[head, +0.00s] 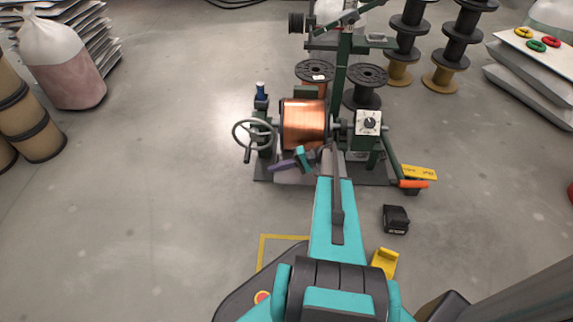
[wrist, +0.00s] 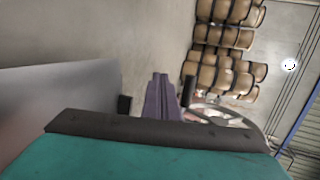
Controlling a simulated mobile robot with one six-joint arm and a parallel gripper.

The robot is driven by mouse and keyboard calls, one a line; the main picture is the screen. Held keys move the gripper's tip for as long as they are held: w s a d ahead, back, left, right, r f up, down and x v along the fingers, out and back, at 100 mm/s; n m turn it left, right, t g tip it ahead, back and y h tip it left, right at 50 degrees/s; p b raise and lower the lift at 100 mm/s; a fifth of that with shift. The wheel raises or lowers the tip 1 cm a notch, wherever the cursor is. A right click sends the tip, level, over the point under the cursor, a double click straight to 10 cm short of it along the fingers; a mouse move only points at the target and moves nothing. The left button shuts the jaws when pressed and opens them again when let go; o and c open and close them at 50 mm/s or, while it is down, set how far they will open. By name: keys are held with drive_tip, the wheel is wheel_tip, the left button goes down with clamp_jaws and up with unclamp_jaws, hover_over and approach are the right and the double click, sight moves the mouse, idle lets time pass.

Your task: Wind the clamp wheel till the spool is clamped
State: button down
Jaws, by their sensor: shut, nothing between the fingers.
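The copper spool (head: 304,122) sits in the green winding machine between its left side and the right-hand dial box. The clamp wheel (head: 241,123) is a grey spoked handwheel left of the spool, with a dark crank handle (head: 247,156) at its lower left rim. My gripper (head: 271,166), with purple fingers, is right of and slightly below the handle, apart from it. In the wrist view my gripper (wrist: 160,77) is shut and empty. The handle (wrist: 188,91) stands just right of the fingers, and part of the wheel (wrist: 232,117) shows beyond my wrist.
A dial box (head: 368,122) and an orange-gripped lever (head: 412,184) are on the machine's right. Dark spools (head: 366,76) stand behind. A black pedal (head: 396,219) lies on the floor at right. The floor left of the wheel is clear up to the sack (head: 62,65).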

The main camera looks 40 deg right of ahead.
drive_tip(key=s+a+r+n+g+h, duration=0.2)
drive_tip(key=a+g+h, duration=0.1)
drive_tip(key=a, duration=0.7)
drive_tip(key=s+a+r+n+g+h, duration=0.1)
drive_tip(key=s+a+n+g+h, duration=0.15)
drive_tip(key=a, duration=0.75)
drive_tip(key=s+a+r+n+g+h, duration=0.2)
drive_tip(key=s+a+g+h, duration=0.15)
drive_tip(key=a, duration=0.65)
drive_tip(key=s+a+f+g, duration=0.1)
drive_tip(key=s+f, duration=0.3)
drive_tip(key=s, duration=0.3)
drive_tip(key=s+a+f+g+h, duration=0.1)
drive_tip(key=s+f, duration=0.4)
drive_tip(key=s, duration=0.3)
drive_tip(key=s+a+f+n+g+h, duration=0.1)
drive_tip(key=s+f+g, duration=0.1)
drive_tip(key=s+f, duration=0.3)
drive_tip(key=shift+s+a+f, duration=0.1)
drive_tip(key=shift+s, duration=0.8)
drive_tip(key=shift+s+a+f, duration=0.1)
drive_tip(key=shift+s, duration=0.75)
drive_tip(key=shift+a, duration=0.1)
